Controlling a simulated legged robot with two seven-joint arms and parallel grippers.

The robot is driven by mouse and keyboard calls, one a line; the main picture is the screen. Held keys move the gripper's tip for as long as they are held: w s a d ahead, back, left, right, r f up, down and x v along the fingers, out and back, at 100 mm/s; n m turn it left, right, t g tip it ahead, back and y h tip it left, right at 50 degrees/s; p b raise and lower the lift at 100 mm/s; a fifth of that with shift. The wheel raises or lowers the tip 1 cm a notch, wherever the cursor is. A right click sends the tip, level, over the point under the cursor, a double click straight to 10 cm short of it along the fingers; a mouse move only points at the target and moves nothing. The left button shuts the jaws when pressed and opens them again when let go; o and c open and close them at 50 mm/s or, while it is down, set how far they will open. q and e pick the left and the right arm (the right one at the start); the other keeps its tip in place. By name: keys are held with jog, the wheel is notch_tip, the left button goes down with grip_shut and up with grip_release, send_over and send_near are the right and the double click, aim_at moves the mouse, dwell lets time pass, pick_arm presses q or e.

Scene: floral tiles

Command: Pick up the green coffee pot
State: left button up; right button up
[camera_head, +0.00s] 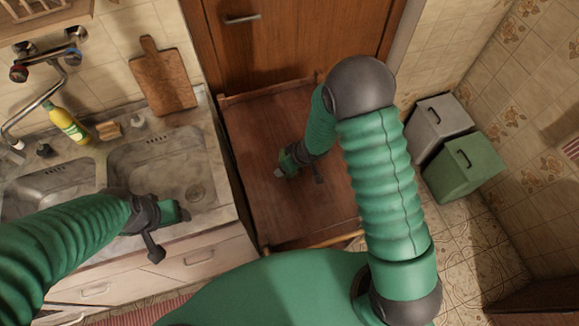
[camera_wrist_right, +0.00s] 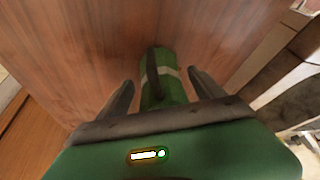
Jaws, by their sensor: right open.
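The green coffee pot (camera_wrist_right: 172,88) shows in the right wrist view on a reddish-brown wooden surface. It has a pale band and a dark handle. My right gripper (camera_wrist_right: 161,80) is open, with one dark finger on each side of the pot; I cannot tell whether either touches it. In the head view my right gripper (camera_head: 298,177) is over the wooden table (camera_head: 250,125), and I cannot make out the pot apart from the gripper there. My left gripper (camera_head: 171,235) is open and empty, near the sink counter's front edge.
A double sink (camera_head: 165,165) is at the left, with a yellow bottle (camera_head: 68,126) and a cutting board (camera_head: 163,80) behind it. A wooden door (camera_head: 300,40) is behind the table. A grey bin (camera_head: 437,125) and a green bin (camera_head: 464,168) stand at the right.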

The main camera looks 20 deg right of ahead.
jog(key=shift+w+a, duration=0.15)
jog(key=shift+w, duration=0.05)
jog(key=shift+c, duration=0.3)
jog(key=shift+a, duration=0.1)
jog(key=shift+c, duration=1.3)
jog(key=shift+s+d, duration=0.1)
jog(key=shift+d, duration=0.1)
jog(key=c, duration=1.2)
grip_shut()
jog(key=shift+r, duration=0.1)
